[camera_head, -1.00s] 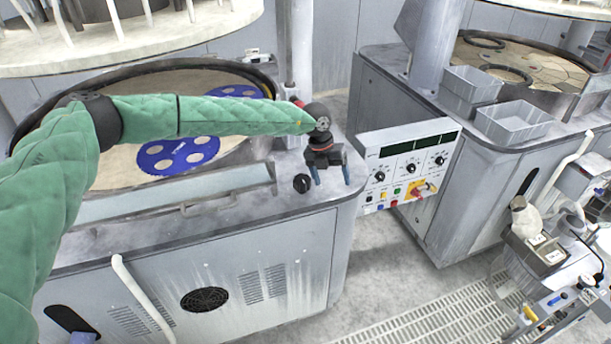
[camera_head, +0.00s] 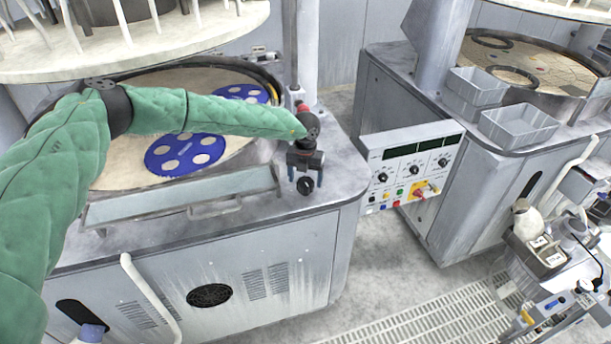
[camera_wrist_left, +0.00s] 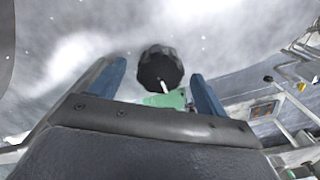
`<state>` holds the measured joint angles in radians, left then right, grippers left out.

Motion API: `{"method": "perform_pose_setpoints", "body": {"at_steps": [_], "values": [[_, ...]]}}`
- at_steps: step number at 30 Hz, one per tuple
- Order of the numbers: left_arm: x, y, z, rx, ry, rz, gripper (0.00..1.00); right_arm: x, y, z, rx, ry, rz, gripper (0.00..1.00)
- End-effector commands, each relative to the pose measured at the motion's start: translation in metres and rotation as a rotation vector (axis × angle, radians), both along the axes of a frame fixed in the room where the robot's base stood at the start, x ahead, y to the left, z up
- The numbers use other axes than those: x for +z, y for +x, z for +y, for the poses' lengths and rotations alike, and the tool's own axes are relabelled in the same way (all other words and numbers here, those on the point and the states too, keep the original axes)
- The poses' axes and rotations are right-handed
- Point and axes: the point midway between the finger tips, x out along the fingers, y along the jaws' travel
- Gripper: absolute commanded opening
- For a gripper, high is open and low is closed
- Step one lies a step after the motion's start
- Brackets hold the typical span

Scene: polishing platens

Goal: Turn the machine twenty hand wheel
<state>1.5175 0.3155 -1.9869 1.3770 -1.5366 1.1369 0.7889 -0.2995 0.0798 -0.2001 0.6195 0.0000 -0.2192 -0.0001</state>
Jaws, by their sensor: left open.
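The hand wheel (camera_head: 305,186) is a small black knob on the front right corner of the left grey machine's top. My left gripper (camera_head: 305,179) is over it, with blue fingers apart on the left and right of the knob in the head view. In the left wrist view the dark, ridged hand wheel (camera_wrist_left: 160,66) lies ahead, between the lines of the open fingers (camera_wrist_left: 157,72). I see no finger touching it. A small green piece with a white pin shows just below it. My right gripper is not in view.
A control panel (camera_head: 412,165) with dials and buttons stands right of the machine. A glass-fronted tray (camera_head: 185,199) lies along the machine's edge, left of the gripper. Blue perforated discs (camera_head: 185,154) lie on the platen. Grey bins (camera_head: 520,126) sit on the right machine.

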Motion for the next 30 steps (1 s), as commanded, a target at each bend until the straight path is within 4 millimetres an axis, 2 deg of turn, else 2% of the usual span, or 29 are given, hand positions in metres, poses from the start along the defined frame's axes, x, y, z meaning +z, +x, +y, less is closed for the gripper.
{"method": "perform_pose_setpoints", "body": {"at_steps": [6, 14, 21, 30], "values": [[-0.012, 0.0, 0.0, -0.001, 0.0, 0.001, 0.75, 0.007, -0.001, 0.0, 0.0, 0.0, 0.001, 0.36], [-0.013, 0.0, 0.0, -0.001, -0.001, 0.0, 0.75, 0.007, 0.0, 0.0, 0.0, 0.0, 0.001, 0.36], [-0.013, 0.0, 0.0, -0.001, -0.001, 0.0, 0.31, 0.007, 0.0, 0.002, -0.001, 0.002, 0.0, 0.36], [-0.014, 0.0, 0.0, -0.019, -0.001, -0.001, 0.31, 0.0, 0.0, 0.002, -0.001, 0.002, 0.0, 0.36]]}}
